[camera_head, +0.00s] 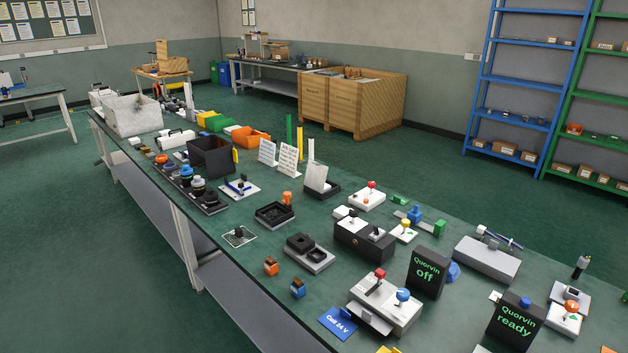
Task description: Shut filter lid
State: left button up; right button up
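Neither of my grippers shows in the head view. No part is plainly marked as a filter, so I cannot tell for certain which lid is meant. A black square open-topped unit (275,215) stands mid-table with an orange knob (287,198) behind it. A grey base with a dark square block (309,252) stands in front of it to the right. A black tall open box (211,157) stands farther back. The parts are too small to tell whether any lid is hinged.
The long green-topped table (232,267) is crowded with devices. Black signs read "Quorvin off" (426,273) and "Quorvin ready" (515,321). A blue "Cell 24 V" card (338,323) lies near the front edge. A white box with red and blue knobs (388,303) stands beside it. Floor on the left is clear.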

aim_at(316, 174)
jog(key=i+j+z, duration=0.1)
jog(key=z, duration=0.7)
jog(key=i+j+z, duration=0.15)
jog(key=j+z, duration=0.25)
jog(key=j, duration=0.25)
jog(key=j+z, duration=0.35)
jog(key=j, duration=0.3)
jog(key=j+z, duration=0.4)
jog(key=j, duration=0.3)
